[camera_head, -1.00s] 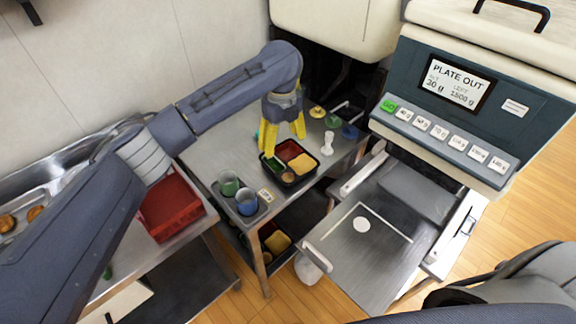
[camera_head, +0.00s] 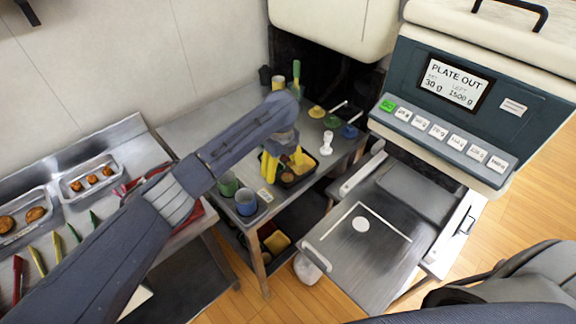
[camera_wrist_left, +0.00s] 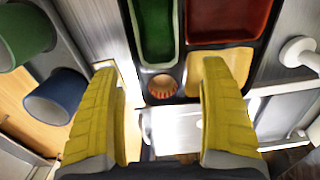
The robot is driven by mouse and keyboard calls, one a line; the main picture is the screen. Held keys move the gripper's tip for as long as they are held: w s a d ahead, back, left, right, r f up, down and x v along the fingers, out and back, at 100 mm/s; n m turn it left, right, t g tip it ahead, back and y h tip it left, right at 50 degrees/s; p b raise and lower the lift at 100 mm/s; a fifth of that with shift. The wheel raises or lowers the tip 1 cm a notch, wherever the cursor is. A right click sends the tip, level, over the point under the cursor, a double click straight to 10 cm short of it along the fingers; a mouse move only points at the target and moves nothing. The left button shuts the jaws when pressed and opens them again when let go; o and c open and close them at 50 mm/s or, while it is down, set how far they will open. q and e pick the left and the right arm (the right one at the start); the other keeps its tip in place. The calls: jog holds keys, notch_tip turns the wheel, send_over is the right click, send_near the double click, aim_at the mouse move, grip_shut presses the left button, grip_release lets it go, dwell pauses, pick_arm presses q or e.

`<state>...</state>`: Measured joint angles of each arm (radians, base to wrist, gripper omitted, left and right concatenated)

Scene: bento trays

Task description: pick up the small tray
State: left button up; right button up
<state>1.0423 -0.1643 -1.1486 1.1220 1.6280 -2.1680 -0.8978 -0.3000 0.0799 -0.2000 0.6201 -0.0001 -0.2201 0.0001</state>
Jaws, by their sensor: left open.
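The small black tray (camera_head: 309,174) lies on the grey steel table, partly hidden by my left gripper in the head view. In the left wrist view the tray (camera_wrist_left: 182,38) shows green, red and yellow compartments and a small round orange-red item near its close edge. My left gripper (camera_head: 283,164) has yellow fingers and is at the tray. In the left wrist view the open fingers (camera_wrist_left: 162,75) stand apart, the right one overlapping the yellow compartment and the left one beside the tray. I cannot tell whether they touch it. My right gripper is not in view.
A green cup (camera_head: 228,184) and a blue cup (camera_head: 246,201) stand left of the tray. A white upright piece (camera_head: 326,143) stands to its right. Coloured round-ended utensils (camera_head: 331,121) lie behind. The dispensing machine (camera_head: 470,90) is at the right.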

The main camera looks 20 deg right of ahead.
aim_at(282, 174)
pick_arm(q)
jog(key=shift+f, duration=1.6)
jog(key=c, duration=1.3)
